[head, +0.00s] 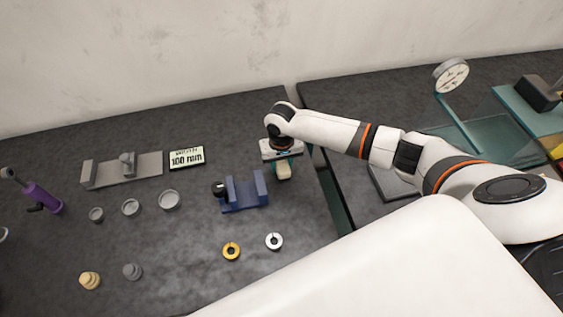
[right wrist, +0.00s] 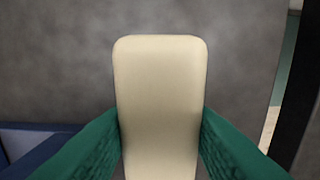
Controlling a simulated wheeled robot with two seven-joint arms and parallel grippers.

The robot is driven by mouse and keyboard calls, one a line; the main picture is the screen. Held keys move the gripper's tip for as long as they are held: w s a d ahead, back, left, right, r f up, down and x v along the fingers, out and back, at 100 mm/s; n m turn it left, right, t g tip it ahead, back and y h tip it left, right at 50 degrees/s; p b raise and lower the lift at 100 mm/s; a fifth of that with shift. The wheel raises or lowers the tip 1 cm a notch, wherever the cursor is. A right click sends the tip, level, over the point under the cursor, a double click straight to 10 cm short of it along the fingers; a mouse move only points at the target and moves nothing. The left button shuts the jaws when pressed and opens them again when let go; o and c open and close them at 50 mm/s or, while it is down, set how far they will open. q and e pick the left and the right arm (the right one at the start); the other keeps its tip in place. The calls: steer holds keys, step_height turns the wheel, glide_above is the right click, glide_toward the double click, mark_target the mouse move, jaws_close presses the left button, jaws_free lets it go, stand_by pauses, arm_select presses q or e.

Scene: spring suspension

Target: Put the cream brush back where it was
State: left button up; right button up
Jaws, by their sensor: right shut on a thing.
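The cream brush (head: 284,171) is between the fingers of my right gripper (head: 283,163), near the right end of the left table. In the right wrist view the cream brush (right wrist: 160,95) fills the middle, with a green finger of my right gripper (right wrist: 160,140) pressed on each side. The gripper is shut on it. I cannot tell whether the brush touches the table top. The blue vise-like fixture (head: 244,194) stands just left of it, and its edge shows at the lower left of the wrist view. My left gripper is not in view.
A grey fixture (head: 122,168) and a "100 mm" sign (head: 187,157) stand at the back. Grey dishes (head: 130,207), a gold ring (head: 231,251), a silver ring (head: 274,241) and a purple tool (head: 43,198) lie around. A gap separates the right table with a dial gauge (head: 451,75).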

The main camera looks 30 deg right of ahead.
mark_target(282, 162)
steer(key=shift+f, duration=0.15)
steer(key=o, duration=1)
steer(key=shift+c, duration=0.2)
step_height(282, 162, up, 12)
steer(key=b, duration=0.2)
steer(key=shift+r, duration=0.2)
steer(key=shift+f, duration=0.1)
